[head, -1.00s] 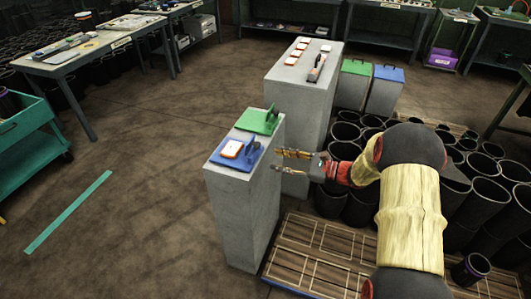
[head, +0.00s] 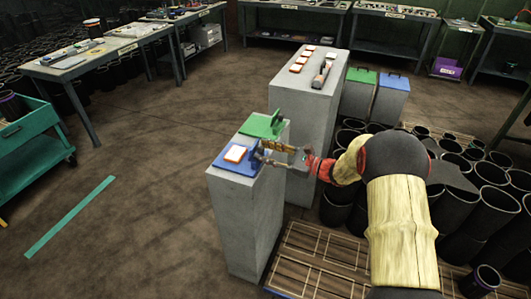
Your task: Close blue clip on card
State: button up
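The blue clip (head: 224,164) sits on top of the near grey pedestal (head: 238,225), with its upright blue part at its right side. A white card with an orange edge (head: 236,153) lies on its base. My gripper (head: 262,155) is at the right side of the blue clip, its fingers close to or touching the upright part. The fingers look apart, one above the other, but the upright part and the small size hide whether anything is between them. A green clip (head: 260,126) stands just behind on the same pedestal.
A taller grey pedestal (head: 312,110) behind holds several orange-edged cards (head: 300,61) and a grey tool (head: 322,74). Green and blue bins (head: 388,98) stand beside it. Several black tubes (head: 465,190) crowd the right. Floor at left is open.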

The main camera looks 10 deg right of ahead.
jog(key=shift+c, duration=0.5)
grip_shut()
